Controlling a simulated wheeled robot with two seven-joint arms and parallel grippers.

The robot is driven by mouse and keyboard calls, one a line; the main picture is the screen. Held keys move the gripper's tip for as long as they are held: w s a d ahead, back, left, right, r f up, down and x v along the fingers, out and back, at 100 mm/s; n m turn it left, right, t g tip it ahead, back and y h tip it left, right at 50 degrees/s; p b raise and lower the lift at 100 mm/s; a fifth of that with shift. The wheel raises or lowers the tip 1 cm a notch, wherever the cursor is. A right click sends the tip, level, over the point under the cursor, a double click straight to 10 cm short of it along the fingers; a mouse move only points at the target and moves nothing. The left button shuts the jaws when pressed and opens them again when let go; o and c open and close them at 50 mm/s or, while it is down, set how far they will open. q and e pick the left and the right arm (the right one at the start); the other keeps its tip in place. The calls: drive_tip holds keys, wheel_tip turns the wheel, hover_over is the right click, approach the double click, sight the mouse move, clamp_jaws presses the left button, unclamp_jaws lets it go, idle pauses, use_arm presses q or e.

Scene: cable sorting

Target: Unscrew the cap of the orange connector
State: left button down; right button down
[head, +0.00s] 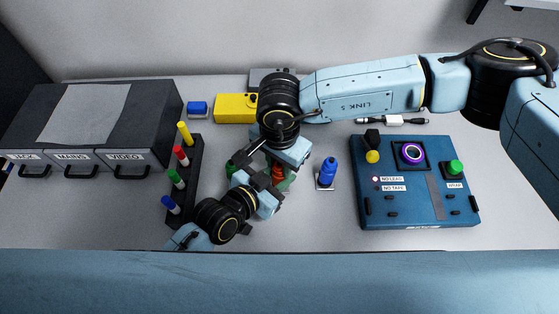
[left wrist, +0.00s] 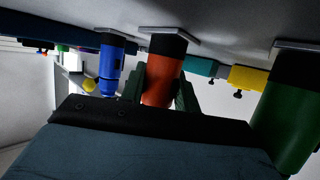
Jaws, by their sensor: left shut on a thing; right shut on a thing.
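The orange connector (head: 278,172) stands near the middle of the table, mostly covered by my two grippers in the head view. In the left wrist view, which is upside down, its orange body (left wrist: 162,82) and black base show between two green finger pads. My left gripper (head: 273,184) comes in from the front left and is shut on the connector body. My right gripper (head: 283,160) reaches in from above and is shut at the top of the connector, where the cap is hidden from both views.
A blue connector (head: 328,172) stands close on the right, a green connector (head: 231,170) close on the left. A cap rack (head: 197,165), drawer cabinet (head: 160,110) and yellow box (head: 235,108) are left and behind. A blue test box (head: 405,215) is at right.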

drive_tip(key=n, duration=0.5)
drive_tip(key=shift+r, duration=0.2)
idle(0.4)
drive_tip(key=shift+r, duration=0.95)
drive_tip(key=shift+r, duration=0.1)
drive_tip(key=shift+r, duration=1.9)
use_arm(q)
drive_tip(key=c, duration=1)
unclamp_jaws()
drive_tip(key=shift+o, duration=0.2)
drive_tip(key=shift+a, duration=0.1)
